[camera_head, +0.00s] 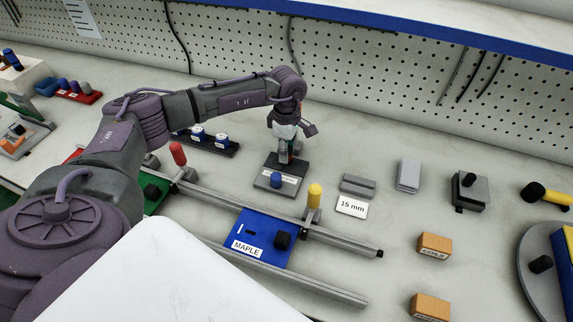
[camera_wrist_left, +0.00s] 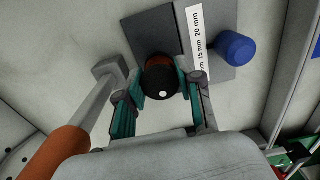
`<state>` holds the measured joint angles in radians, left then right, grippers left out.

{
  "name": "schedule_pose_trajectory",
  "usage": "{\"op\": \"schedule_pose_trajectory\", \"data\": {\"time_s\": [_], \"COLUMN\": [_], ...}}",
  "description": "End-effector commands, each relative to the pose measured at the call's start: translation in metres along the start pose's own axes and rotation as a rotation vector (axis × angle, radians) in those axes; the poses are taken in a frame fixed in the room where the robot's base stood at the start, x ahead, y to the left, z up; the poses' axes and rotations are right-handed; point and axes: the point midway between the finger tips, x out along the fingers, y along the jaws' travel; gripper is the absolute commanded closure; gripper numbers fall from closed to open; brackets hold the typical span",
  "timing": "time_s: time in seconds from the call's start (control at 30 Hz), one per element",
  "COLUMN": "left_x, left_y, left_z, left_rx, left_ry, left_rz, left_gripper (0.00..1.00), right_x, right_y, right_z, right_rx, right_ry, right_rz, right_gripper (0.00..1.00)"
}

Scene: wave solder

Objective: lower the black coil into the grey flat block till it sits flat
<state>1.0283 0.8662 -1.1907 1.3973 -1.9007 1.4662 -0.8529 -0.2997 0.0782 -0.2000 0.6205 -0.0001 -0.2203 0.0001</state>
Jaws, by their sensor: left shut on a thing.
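My left gripper (camera_head: 287,155) is over the grey flat block (camera_head: 299,174), which lies on the bench with a blue knob (camera_head: 275,181) and a label strip on it. In the left wrist view, both fingers of my left gripper (camera_wrist_left: 162,88) are shut around the black coil (camera_wrist_left: 160,72), a dark round piece with an orange-brown band. The coil overlaps the near edge of the grey block (camera_wrist_left: 150,30) in that view, beside the label strip (camera_wrist_left: 197,40). The gap between the coil's underside and the block is hidden. My right gripper is not in view.
A hammer (camera_wrist_left: 110,68) lies left of the fingers in the wrist view. In the head view, a rail fixture with a blue MAPLE plate (camera_head: 262,232) and a yellow-topped post (camera_head: 314,196) stands near. Small grey blocks (camera_head: 357,185) are to the right. The pegboard is behind.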

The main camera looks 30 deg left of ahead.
Motion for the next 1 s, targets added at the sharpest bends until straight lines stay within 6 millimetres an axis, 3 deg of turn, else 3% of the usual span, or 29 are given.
{"op": "schedule_pose_trajectory", "data": {"time_s": [1.0], "left_x": [0.0066], "left_y": [0.0001], "left_z": [0.0002], "left_rx": [0.0], "left_ry": [0.0], "left_rz": [0.0], "left_gripper": [1.0], "right_x": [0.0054], "right_y": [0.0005], "right_z": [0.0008], "right_rx": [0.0], "right_ry": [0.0], "right_rz": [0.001], "right_gripper": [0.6]}}
